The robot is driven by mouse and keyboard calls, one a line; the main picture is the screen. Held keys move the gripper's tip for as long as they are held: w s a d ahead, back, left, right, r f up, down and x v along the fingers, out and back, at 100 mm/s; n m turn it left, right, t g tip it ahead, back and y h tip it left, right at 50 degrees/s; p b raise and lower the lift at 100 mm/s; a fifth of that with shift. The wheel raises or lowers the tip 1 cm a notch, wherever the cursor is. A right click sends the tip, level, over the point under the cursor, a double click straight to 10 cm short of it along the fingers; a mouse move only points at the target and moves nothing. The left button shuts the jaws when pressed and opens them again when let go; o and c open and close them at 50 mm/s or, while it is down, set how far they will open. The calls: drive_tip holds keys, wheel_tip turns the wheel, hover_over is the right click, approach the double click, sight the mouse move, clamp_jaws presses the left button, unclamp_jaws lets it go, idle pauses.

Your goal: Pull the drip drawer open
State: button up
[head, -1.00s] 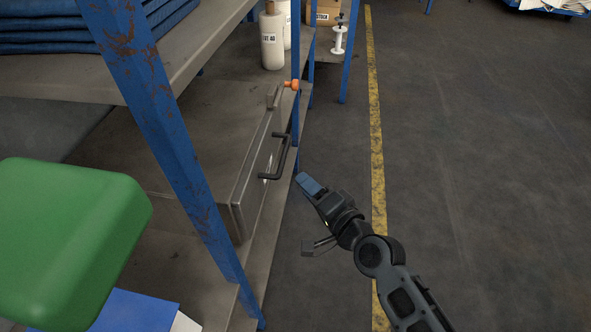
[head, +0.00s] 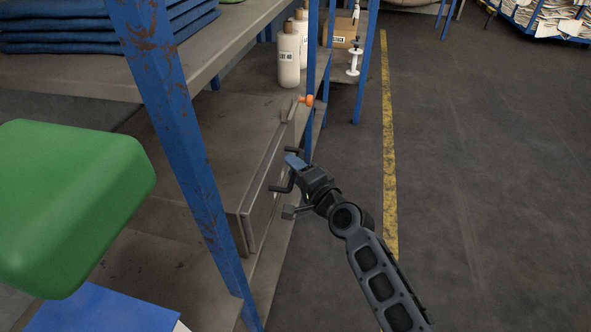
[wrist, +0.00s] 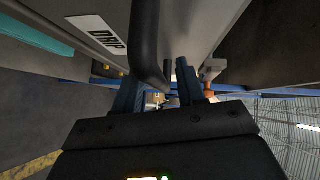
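The drip drawer is a grey metal box front (head: 262,205) under the shelf in the head view, and it looks shut. Its black bar handle (head: 279,188) is partly hidden by my gripper (head: 292,160), which is at the handle's far part. In the wrist view, the drawer front carries a white DRIP label (wrist: 97,33). The handle (wrist: 145,40) runs down between the two blue-grey fingers of my gripper (wrist: 158,88). The fingers are apart, with a gap beside the bar, which lies nearer the left finger. Contact with the bar cannot be told.
A rusty blue post (head: 175,120) stands left of the drawer front. An orange-tipped lever (head: 305,100) sits just beyond the handle. White bottles (head: 289,60) stand on the shelf behind. A green block (head: 75,205) fills the near left. The floor at right is clear.

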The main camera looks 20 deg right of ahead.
clamp_jaws()
idle(0.4)
